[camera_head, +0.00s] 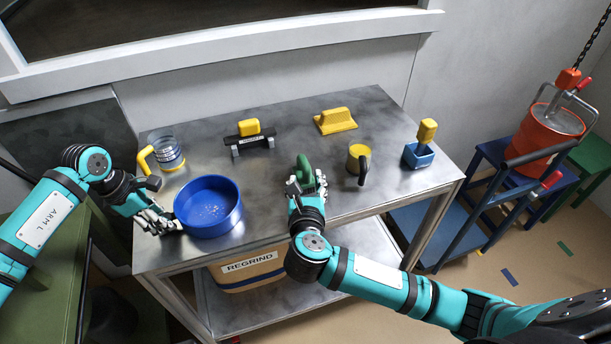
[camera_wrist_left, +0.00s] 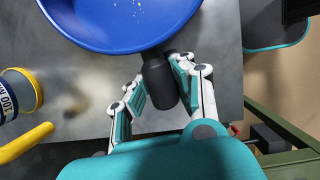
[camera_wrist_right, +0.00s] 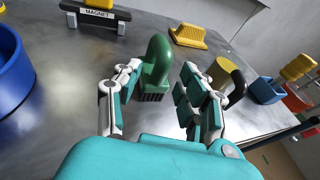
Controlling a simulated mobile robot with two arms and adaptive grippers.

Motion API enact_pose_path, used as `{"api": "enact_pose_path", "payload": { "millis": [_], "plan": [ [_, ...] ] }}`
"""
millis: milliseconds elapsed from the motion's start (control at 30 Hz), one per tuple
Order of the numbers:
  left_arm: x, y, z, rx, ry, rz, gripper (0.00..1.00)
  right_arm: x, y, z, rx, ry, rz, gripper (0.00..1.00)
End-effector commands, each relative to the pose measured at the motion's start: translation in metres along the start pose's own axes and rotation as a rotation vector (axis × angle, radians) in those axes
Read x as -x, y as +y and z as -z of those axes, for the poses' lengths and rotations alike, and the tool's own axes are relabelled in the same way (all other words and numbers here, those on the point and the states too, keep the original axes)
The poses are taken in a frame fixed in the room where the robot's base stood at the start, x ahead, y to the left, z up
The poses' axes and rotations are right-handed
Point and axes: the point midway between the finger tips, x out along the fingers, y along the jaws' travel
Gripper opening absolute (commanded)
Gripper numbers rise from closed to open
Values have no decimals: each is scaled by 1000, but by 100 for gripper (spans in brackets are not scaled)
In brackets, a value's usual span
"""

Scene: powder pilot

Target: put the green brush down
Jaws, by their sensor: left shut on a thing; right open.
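The green brush (camera_head: 305,169) stands on the metal table (camera_head: 262,178), toward the middle. In the right wrist view the brush (camera_wrist_right: 155,62) has a curved green handle and a dark lower edge; it appears on the table. My right gripper (camera_wrist_right: 158,88) is open, with its fingers on either side of the brush and a gap on the right. My left gripper (camera_head: 160,218) is shut on the dark handle (camera_wrist_left: 158,80) at the rim of a blue round pan (camera_head: 208,207). The pan holds a few pale specks. The brush's far side is hidden.
A clear jug with yellow handle (camera_head: 168,153) stands behind the pan. A magnet bar (camera_head: 250,139), a yellow tool (camera_head: 336,120), a yellow-topped cup (camera_head: 358,157) and a blue box (camera_head: 418,156) line the table. A regrind bin (camera_head: 250,267) sits below.

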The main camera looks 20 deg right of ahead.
Motion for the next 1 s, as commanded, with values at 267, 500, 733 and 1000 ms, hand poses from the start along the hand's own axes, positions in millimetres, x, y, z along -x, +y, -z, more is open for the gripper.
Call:
{"api": "enact_pose_path", "payload": {
  "millis": [267,500,733,1000],
  "plan": [
    [0,0,0,0,-1,0,0,60,0,1,-4,4,-1,41],
    [0,0,0,0,-1,-1,0,83,0,0,-1,1,0,41],
    [0,0,0,0,-1,-1,0,85,0,0,0,0,0,41],
    [0,0,0,0,-1,-1,0,85,0,0,0,0,0,54]
  ]
}}
